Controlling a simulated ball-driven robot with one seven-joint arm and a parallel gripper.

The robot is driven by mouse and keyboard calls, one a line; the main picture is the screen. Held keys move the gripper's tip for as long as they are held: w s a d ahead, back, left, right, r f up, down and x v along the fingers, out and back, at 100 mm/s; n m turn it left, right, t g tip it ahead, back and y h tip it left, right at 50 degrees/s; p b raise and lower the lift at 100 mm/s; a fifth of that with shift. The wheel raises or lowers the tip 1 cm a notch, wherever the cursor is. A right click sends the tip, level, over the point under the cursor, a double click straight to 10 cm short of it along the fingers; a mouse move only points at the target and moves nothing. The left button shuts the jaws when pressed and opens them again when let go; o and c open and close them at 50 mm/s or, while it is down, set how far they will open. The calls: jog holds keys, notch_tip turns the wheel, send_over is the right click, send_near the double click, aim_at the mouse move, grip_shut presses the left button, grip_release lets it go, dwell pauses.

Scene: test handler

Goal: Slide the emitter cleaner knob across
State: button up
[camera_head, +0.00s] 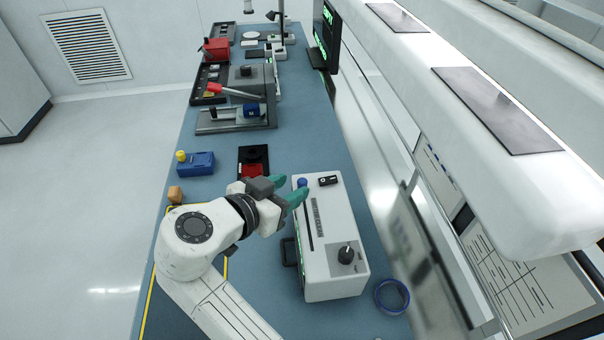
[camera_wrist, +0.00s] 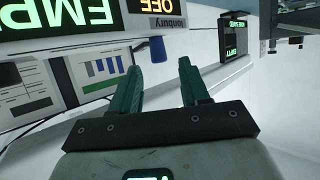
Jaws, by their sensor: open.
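A small blue knob (camera_head: 302,182) sits at the far end of a long dark slot (camera_head: 309,225) on top of a white box (camera_head: 340,225). The slot runs towards the near end of the box. My gripper (camera_head: 290,188) has teal fingers and is open at the box's far left corner, close beside the knob. In the wrist view the blue knob (camera_wrist: 157,49) shows between and just beyond the fingertips (camera_wrist: 160,66). I cannot tell whether a finger touches it. No object is seen held.
The box also carries a black rocker switch (camera_head: 328,180) and a black dial (camera_head: 347,254). A blue tape ring (camera_head: 392,296) lies at the right, a blue block (camera_head: 196,163) at the left. A lever fixture (camera_head: 235,115) stands further back. A large white hood (camera_head: 480,130) overhangs the right.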

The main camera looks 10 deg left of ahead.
aim_at(300, 183)
jog(key=shift+p+x, duration=0.55)
jog(key=shift+x, duration=2.1)
jog(key=shift+c, duration=0.3)
grip_shut()
